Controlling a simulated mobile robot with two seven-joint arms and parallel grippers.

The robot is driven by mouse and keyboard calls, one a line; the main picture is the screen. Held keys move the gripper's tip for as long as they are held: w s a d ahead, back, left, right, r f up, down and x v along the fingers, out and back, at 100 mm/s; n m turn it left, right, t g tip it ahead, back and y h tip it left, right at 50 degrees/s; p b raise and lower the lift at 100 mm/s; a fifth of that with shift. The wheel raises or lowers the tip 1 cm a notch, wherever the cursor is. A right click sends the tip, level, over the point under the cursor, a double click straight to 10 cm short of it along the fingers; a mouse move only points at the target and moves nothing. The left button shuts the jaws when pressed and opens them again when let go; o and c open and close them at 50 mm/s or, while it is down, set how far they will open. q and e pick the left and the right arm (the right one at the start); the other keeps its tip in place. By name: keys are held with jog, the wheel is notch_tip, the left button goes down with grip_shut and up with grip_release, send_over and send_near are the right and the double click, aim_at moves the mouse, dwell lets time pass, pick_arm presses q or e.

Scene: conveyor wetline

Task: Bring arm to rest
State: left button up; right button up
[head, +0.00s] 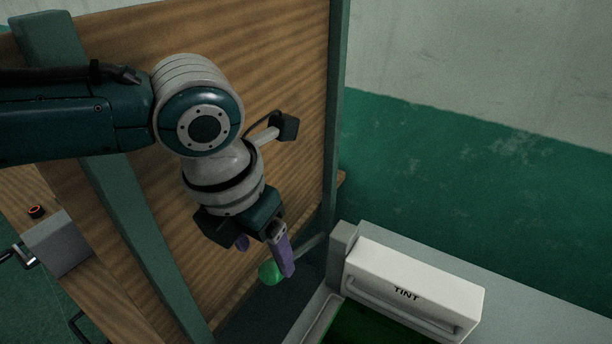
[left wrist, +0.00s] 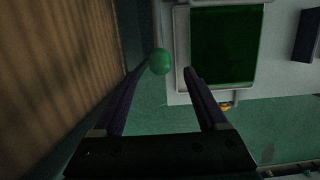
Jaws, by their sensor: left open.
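My left arm comes in from the left in the head view, and its gripper (head: 268,257) points down beside a wooden panel. The gripper has purple fingers and is open. In the left wrist view the two fingers (left wrist: 160,75) stand wide apart with nothing held between them. A green ball-shaped knob (head: 270,272) shows close by the fingertips in the head view. It also shows beyond the fingers in the left wrist view (left wrist: 160,62). I cannot tell whether a finger touches it. My right gripper is in neither view.
The wooden panel (head: 290,60) with green posts stands close behind my left arm. A white box marked TINT (head: 415,285) stands at the lower right, by a green-filled tray (left wrist: 222,45).

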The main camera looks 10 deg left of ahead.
pick_arm(q)
jog(key=shift+r, duration=0.45)
jog(key=shift+s+f, duration=0.1)
jog(key=shift+f, duration=0.05)
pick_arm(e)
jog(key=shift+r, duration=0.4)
pick_arm(q)
jog(key=s+d+r+n+h, duration=0.25)
jog(key=s+d+n, duration=0.75)
jog(key=n, duration=0.6)
jog(key=s+a+r+n+t+y, duration=0.1)
jog(key=s+a+n, duration=0.4)
jog(key=a+n, duration=0.45)
jog(key=s+a+r+n+y, duration=0.15)
jog(key=s+a+n, duration=0.35)
jog(key=n, duration=0.7)
notch_tip(320, 180, up, 17)
jog(key=a+p, duration=0.2)
jog(key=p, duration=1.6)
jog(key=shift+r+y, duration=0.15)
jog(key=shift+y, duration=0.15)
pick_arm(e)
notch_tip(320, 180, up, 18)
